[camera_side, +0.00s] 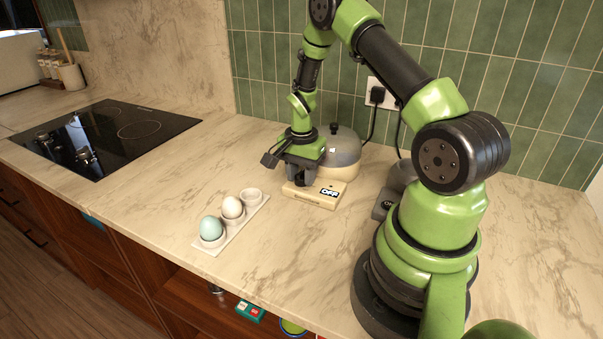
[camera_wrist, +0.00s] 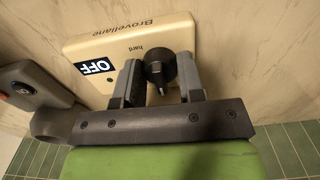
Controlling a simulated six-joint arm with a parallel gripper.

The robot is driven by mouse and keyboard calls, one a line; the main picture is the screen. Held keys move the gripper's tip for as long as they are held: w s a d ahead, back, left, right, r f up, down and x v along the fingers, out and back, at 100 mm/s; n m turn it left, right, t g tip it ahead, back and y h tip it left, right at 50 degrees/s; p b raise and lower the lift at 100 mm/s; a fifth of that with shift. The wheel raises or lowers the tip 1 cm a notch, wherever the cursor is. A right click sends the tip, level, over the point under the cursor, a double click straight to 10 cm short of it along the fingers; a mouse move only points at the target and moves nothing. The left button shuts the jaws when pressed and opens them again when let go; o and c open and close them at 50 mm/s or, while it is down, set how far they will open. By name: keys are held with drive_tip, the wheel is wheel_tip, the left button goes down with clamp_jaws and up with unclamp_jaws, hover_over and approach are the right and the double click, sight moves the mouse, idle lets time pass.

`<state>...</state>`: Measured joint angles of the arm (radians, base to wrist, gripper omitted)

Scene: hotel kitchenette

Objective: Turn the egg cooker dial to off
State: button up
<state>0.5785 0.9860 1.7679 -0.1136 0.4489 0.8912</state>
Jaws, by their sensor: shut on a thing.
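The egg cooker (camera_side: 338,155) stands near the tiled wall, with a grey domed lid and a cream base. Its cream front panel (camera_side: 312,196) carries a black-and-white OFF label (camera_side: 329,191), which also shows in the wrist view (camera_wrist: 96,66). The black dial (camera_wrist: 160,66) sits on this panel, with the word "hard" printed beside it. My gripper (camera_side: 299,180) points down at the panel. In the wrist view its two grey fingers (camera_wrist: 158,88) are shut on the dial, one on each side. The dial's pointer is partly hidden between the fingers.
A second appliance (camera_side: 384,204) stands to the right, near my base. A black hob (camera_side: 105,137) lies far left. Counter between hob and tray is clear.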

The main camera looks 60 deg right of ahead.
sight(301, 172)
idle(0.3)
drive_tip(key=o, duration=0.9)
drive_tip(key=shift+r, duration=0.1)
wheel_tip(301, 172, up, 10)
drive_tip(key=shift+f, duration=0.1)
drive_tip(key=s+a+r+n+t, duration=0.25)
drive_tip(key=a+r+n, duration=0.35)
drive_tip(key=a+r, duration=0.6)
drive_tip(key=s+a+r+n+t, duration=0.1)
drive_tip(key=s+a+r+n, duration=0.1)
drive_tip(key=s+a, duration=0.1)
drive_tip(key=s+a+r+n+t+y, duration=0.1)
drive_tip(key=s+a+r+n+t, duration=0.1)
drive_tip(key=s+n, duration=0.1)
drive_tip(key=s+a+r+n+t+y, duration=0.1)
drive_tip(key=s+a+r+n, duration=0.1)
drive_tip(key=s+a+n, duration=0.1)
drive_tip(key=shift+s+a+r+t, duration=0.1)
drive_tip(key=shift+s+a+t, duration=0.1)
drive_tip(key=shift+s, duration=0.2)
drive_tip(key=shift+s+a+r+t, duration=0.1)
drive_tip(key=shift+s+t, duration=0.05)
drive_tip(key=shift+s, duration=0.25)
